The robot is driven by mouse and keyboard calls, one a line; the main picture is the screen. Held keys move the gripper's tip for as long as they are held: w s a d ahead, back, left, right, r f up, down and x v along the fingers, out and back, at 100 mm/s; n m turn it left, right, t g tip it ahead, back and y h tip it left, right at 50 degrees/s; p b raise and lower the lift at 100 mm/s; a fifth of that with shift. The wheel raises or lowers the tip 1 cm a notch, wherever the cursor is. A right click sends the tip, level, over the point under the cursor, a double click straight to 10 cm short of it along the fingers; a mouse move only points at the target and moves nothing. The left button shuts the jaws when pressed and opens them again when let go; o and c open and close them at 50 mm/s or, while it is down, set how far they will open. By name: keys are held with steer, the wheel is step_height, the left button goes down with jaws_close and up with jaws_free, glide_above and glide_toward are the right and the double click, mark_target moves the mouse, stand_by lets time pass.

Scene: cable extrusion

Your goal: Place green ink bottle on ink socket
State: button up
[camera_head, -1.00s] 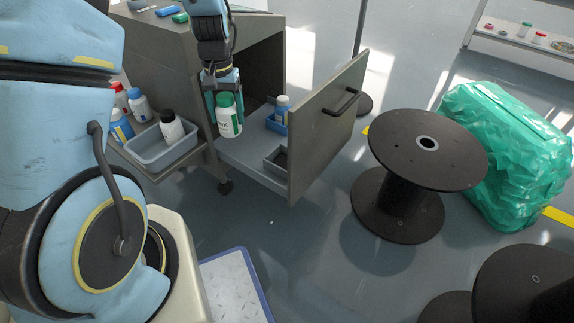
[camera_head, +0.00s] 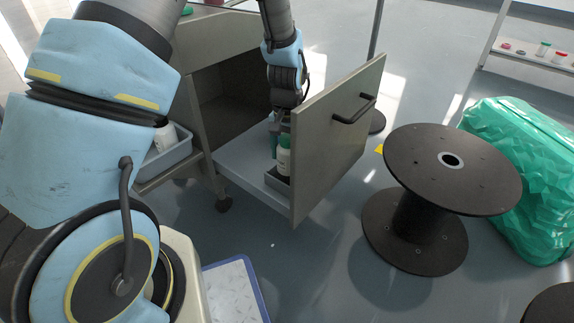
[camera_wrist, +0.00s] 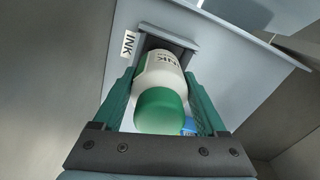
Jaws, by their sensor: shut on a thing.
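The green ink bottle (camera_head: 284,156), white with a green cap and label, is inside the open drawer. It also fills the middle of the wrist view (camera_wrist: 160,92). My gripper (camera_head: 278,146) is shut on it, one green finger on each side. The ink socket (camera_head: 279,180), a small dark square holder, is on the drawer floor directly under the bottle. In the wrist view the socket (camera_wrist: 180,38) shows around the bottle's far end, beside an "INK" label (camera_wrist: 129,44). I cannot tell whether the bottle's base is fully seated.
The drawer front (camera_head: 338,130) with its dark handle stands close to the right of my gripper. A blue item (camera_wrist: 189,125) is partly hidden behind the bottle. A grey tray (camera_head: 167,157) with a white bottle is at left. A black spool (camera_head: 452,170) stands at right.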

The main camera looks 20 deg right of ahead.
mark_target(287, 138)
steer(key=shift+f+b, duration=0.4)
steer(key=shift+f, duration=0.95)
steer(key=shift+f, duration=0.1)
steer(key=o, duration=1.5)
steer(key=shift+o, duration=0.2)
step_height(287, 138, up, 12)
steer(key=p, duration=0.4)
